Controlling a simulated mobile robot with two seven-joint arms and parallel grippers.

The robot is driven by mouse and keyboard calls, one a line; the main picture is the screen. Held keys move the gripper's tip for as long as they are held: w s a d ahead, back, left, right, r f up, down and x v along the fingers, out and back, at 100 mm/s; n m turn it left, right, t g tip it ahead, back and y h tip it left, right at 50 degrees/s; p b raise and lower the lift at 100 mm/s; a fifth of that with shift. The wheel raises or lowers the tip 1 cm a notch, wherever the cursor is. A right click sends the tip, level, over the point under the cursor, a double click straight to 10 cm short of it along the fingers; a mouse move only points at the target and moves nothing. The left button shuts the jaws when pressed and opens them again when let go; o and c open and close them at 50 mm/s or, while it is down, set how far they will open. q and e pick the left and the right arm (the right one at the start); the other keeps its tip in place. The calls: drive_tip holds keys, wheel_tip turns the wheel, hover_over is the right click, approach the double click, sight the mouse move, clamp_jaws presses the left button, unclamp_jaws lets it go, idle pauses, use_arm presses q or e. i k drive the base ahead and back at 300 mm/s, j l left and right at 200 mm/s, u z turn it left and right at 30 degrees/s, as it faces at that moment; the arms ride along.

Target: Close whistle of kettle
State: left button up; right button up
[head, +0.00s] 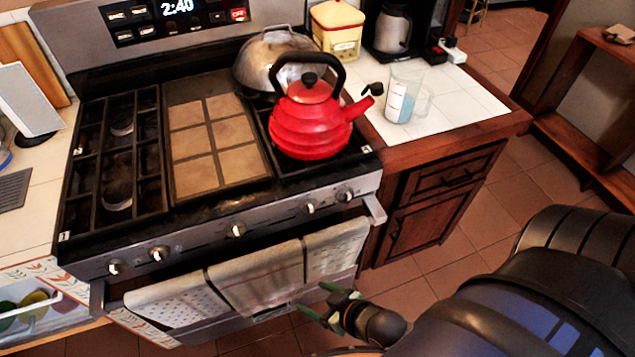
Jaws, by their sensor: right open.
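My right gripper (322,302) is open and empty, low in front of the stove by the hanging towels, well below and apart from the kettle. My left gripper is not in view.
A metal domed pot (262,58) sits right behind the kettle. A glass cup (403,95) stands on the tiled counter (465,108) right of the spout, near a coffee maker (393,30). Towels (258,278) hang on the oven handle. The floor right of the stove is clear.

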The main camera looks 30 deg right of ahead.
sight(376, 89)
drive_tip(key=z, duration=1.4)
drive_tip(key=l, duration=0.05)
